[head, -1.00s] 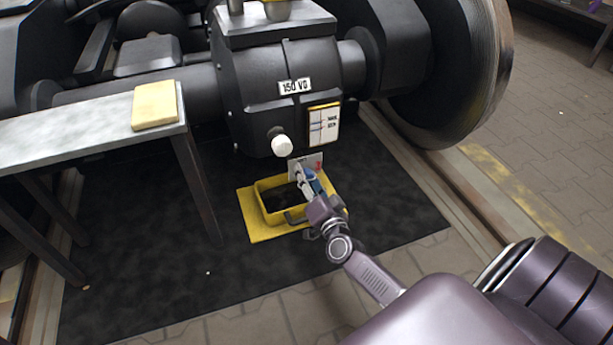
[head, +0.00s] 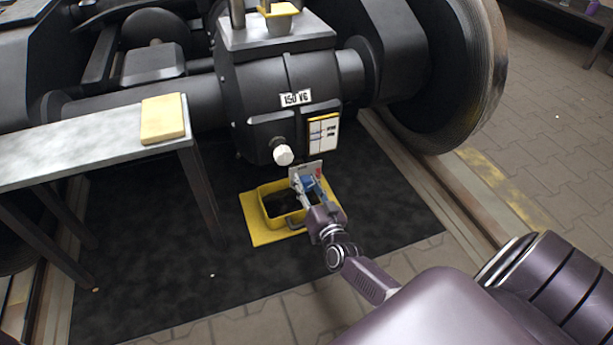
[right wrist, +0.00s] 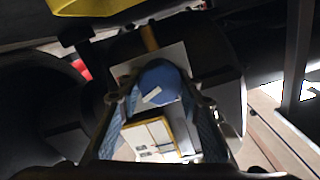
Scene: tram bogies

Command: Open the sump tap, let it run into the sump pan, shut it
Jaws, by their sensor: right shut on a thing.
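The sump tap's blue knob (right wrist: 160,82) has a slanted white mark and sits in front of a pale plate (head: 306,172) low on the black gear case. My right gripper (head: 310,186) is shut on the blue knob; in the right wrist view its fingers stand on either side of it. The yellow sump pan (head: 263,208) lies on the floor below the tap, with a dark inside and a dark handle at its near side. I cannot make out any stream; the gripper hides the tap's outlet. My left gripper is not in view.
A table (head: 80,145) with a yellow block (head: 163,118) stands left. A large wheel (head: 465,80) is at right. Black mat (head: 160,270) is mostly clear.

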